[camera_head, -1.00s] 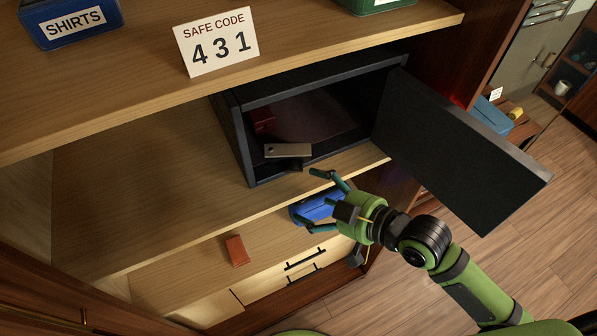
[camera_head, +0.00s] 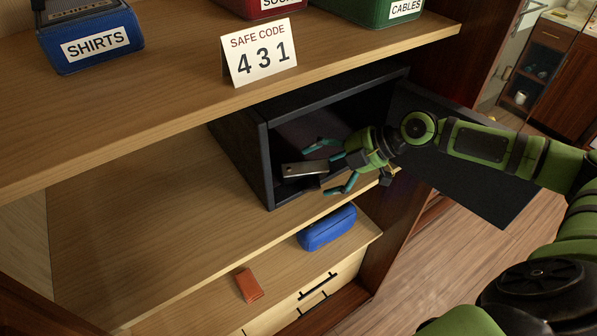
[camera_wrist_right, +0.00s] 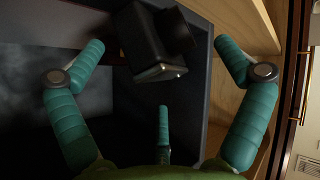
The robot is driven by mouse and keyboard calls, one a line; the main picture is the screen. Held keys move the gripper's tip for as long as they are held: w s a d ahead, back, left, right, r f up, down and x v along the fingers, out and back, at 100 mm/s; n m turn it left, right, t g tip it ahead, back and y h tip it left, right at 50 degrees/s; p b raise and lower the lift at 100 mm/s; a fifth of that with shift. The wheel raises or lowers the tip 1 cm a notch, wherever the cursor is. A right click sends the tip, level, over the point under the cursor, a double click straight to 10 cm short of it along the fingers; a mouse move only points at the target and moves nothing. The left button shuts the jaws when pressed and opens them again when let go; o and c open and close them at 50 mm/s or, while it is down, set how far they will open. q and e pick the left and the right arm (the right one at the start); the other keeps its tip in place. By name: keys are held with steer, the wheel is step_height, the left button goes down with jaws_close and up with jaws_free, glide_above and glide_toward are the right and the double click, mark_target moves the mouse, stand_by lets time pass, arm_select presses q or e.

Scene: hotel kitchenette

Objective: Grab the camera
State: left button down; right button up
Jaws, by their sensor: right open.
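The camera (camera_head: 303,169), with a pale metallic top over a dark body, sits at the mouth of the open safe (camera_head: 262,150). In the right wrist view the camera (camera_wrist_right: 152,42) appears as a black box with a light edge. My right gripper (camera_head: 320,167) is open and reaches into the safe's opening from the right. Its teal fingers lie on either side of the camera; I cannot tell whether they touch it. In the wrist view the gripper (camera_wrist_right: 160,45) has its fingers spread wide, with the camera between them. My left gripper is out of view.
The safe's door (camera_head: 470,185) stands open to the right, behind my right arm. A sign reading 431 (camera_head: 259,53) and a blue SHIRTS bin (camera_head: 90,40) stand on the shelf above. A blue case (camera_head: 327,228) and a reddish-brown wallet-like item (camera_head: 249,285) lie below.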

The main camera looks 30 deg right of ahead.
mark_target(305, 171)
steer(key=p+x, duration=0.1)
steer(key=x, duration=0.1)
steer(key=p+x, duration=0.2)
steer(key=shift+w+a+r, duration=0.15)
steer(key=shift+w+a, duration=0.15)
steer(key=shift+w, duration=0.05)
steer(key=shift+w+a+f, duration=0.15)
steer(key=shift+a+f, duration=0.1)
steer(key=shift+f, duration=0.2)
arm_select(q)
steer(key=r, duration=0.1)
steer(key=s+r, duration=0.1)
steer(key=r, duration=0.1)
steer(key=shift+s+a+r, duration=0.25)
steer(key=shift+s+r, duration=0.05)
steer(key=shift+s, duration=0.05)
arm_select(e)
steer(key=c, duration=1.3)
